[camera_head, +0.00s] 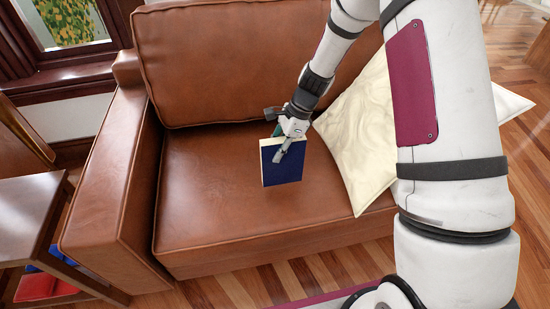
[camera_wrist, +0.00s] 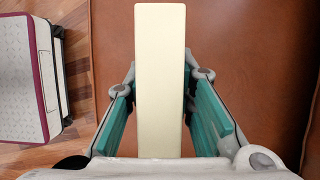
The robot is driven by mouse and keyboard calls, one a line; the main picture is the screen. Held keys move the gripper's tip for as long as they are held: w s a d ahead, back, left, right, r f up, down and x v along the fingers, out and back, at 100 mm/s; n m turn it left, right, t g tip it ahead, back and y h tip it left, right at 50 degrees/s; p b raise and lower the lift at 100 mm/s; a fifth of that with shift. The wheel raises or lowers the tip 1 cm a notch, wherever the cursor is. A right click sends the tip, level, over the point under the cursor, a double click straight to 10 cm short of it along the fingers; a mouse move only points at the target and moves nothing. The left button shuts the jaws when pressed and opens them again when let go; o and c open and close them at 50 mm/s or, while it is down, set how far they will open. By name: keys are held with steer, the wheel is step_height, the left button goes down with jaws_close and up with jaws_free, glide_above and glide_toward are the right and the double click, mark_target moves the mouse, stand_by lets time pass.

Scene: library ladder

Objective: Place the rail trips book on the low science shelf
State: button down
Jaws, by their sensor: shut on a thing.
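A dark blue book (camera_head: 281,166) with a cream page edge stands upright at the seat of a brown leather sofa in the head view; I cannot read its title. My gripper (camera_head: 284,150) is shut on the book from above, with one finger across its blue cover. In the wrist view the book's cream edge (camera_wrist: 160,80) runs between the teal finger pads of my gripper (camera_wrist: 162,115). I cannot tell whether the book touches the seat or hangs just above it. No shelf labelled science can be made out.
The brown sofa (camera_head: 205,200) has an armrest (camera_head: 105,190) at left and a cream cushion (camera_head: 360,135) at right. A dark wooden piece of furniture (camera_head: 30,215) at far left has red and blue items (camera_head: 45,285) low down. Wooden floor (camera_head: 230,290) shows in front.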

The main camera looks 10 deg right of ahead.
steer(key=shift+w+a, duration=0.2)
steer(key=shift+w+a+f, duration=0.15)
steer(key=shift+w+f, duration=0.05)
steer(key=shift+f, duration=0.05)
steer(key=shift+f+b, duration=0.85)
steer(key=shift+f, duration=0.65)
steer(key=shift+f, duration=0.15)
steer(key=c, duration=1.4)
jaws_free()
steer(key=shift+o, duration=0.2)
steer(key=p+v, duration=0.4)
steer(key=v, duration=0.8)
